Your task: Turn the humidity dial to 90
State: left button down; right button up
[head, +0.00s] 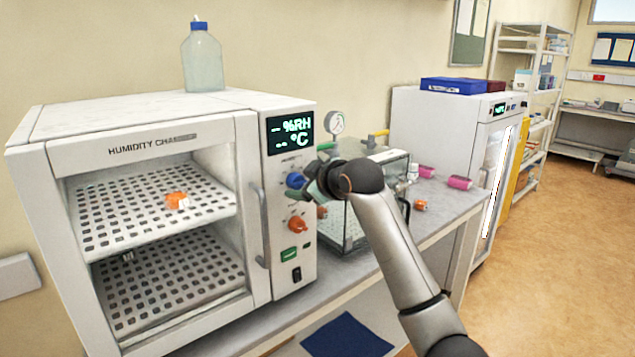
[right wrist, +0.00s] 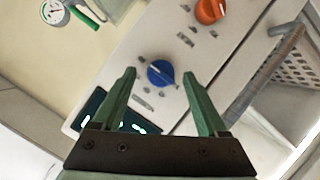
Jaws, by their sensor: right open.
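The humidity chamber (head: 180,141) stands on the bench at the left, with its control panel on its right side. The blue humidity dial (head: 295,180) sits below the dark display (head: 290,133), which shows dashes beside %RH and °C. In the right wrist view the blue dial (right wrist: 160,73) has a white pointer line and lies between and beyond the fingertips. My right gripper (right wrist: 160,76) is open and empty, with a green finger to each side of the dial, not visibly touching it. In the head view my right gripper (head: 308,183) is at the panel, partly hidden by its own wrist. My left gripper is out of view.
An orange dial (head: 297,224) sits below the blue one, with a green switch (head: 289,254) under it. The chamber's door handle (head: 262,228) is left of the panel. A clear glass box (head: 345,225) with a gauge (head: 336,123) stands close on the right.

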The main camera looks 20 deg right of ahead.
jog(key=b+v, duration=0.2)
jog(key=v, duration=0.9)
jog(key=shift+s, duration=0.3)
jog(key=shift+r, duration=0.15)
jog(key=s+a+f+m+g, duration=0.1)
jog(key=s+f, duration=0.1)
jog(key=f, duration=1)
jog(key=s+a+f+m+g, duration=0.1)
jog(key=s+f+m, duration=0.1)
jog(key=f, duration=1)
jog(key=s+a+f+m, duration=0.1)
jog(key=s+f, duration=0.2)
jog(key=f, duration=0.8)
jog(key=s+a+f+m+g, duration=0.1)
jog(key=s+f, duration=0.8)
jog(key=s, duration=0.3)
jog(key=s+a+f+m+g, duration=0.1)
jog(key=s+f+m, duration=0.1)
jog(key=s+f, duration=0.7)
jog(key=s, duration=0.3)
jog(key=shift+s+a+f, duration=0.3)
jog(key=shift+c, duration=0.3)
